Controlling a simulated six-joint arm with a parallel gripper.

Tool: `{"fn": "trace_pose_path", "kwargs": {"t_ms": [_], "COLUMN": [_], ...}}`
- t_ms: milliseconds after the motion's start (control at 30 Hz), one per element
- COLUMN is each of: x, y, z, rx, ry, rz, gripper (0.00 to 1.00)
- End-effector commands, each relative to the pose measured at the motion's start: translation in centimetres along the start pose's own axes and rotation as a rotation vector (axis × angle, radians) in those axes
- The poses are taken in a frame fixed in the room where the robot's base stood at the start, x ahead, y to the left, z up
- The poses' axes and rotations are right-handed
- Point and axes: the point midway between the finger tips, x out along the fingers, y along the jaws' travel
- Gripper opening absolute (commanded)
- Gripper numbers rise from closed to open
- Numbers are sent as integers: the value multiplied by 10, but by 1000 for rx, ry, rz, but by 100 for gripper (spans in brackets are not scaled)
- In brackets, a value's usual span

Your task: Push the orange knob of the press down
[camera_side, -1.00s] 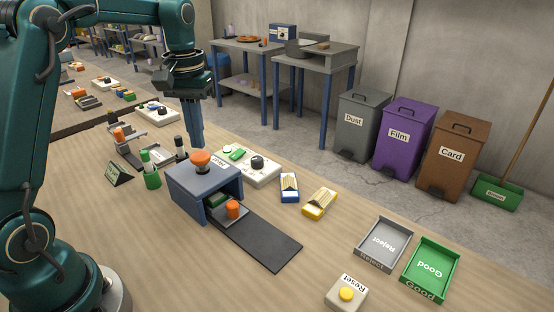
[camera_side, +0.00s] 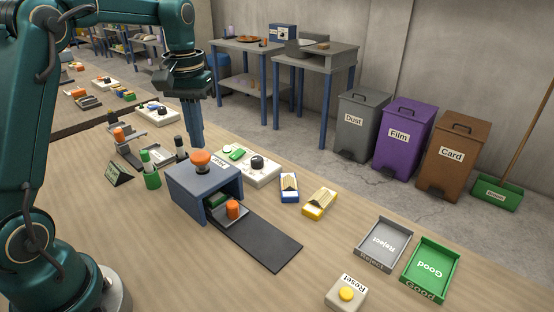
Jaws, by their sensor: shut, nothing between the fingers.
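The press (camera_side: 192,187) is a blue-grey box on the wooden table, left of the picture's middle. Its orange knob (camera_side: 200,158) sits on top and stands up above the lid. My gripper (camera_side: 197,146) is shut and empty, pointing down. In the picture its fingertips end just above and behind the orange knob; I cannot tell whether they touch it. A small tray with an orange-topped piece (camera_side: 233,209) sits at the press's open front, on a dark track (camera_side: 262,243). The inside of the press is mostly hidden.
A white device with a black dial (camera_side: 257,162) stands close behind the press. Blue (camera_side: 289,188) and yellow (camera_side: 320,202) boxes lie to its right. Green and black bottles (camera_side: 151,170) stand left. Reject (camera_side: 360,255) and Good (camera_side: 405,286) trays and a Reset button (camera_side: 346,293) are at front right.

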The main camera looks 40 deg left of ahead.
Motion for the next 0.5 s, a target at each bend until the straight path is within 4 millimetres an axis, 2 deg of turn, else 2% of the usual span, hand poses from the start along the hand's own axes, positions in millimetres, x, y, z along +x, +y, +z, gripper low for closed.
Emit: {"fn": "trace_pose_path", "kwargs": {"t_ms": [500], "x": [6], "y": [0], "z": [0], "rx": [0], "ry": [-2], "rz": [0], "gripper": [0]}}
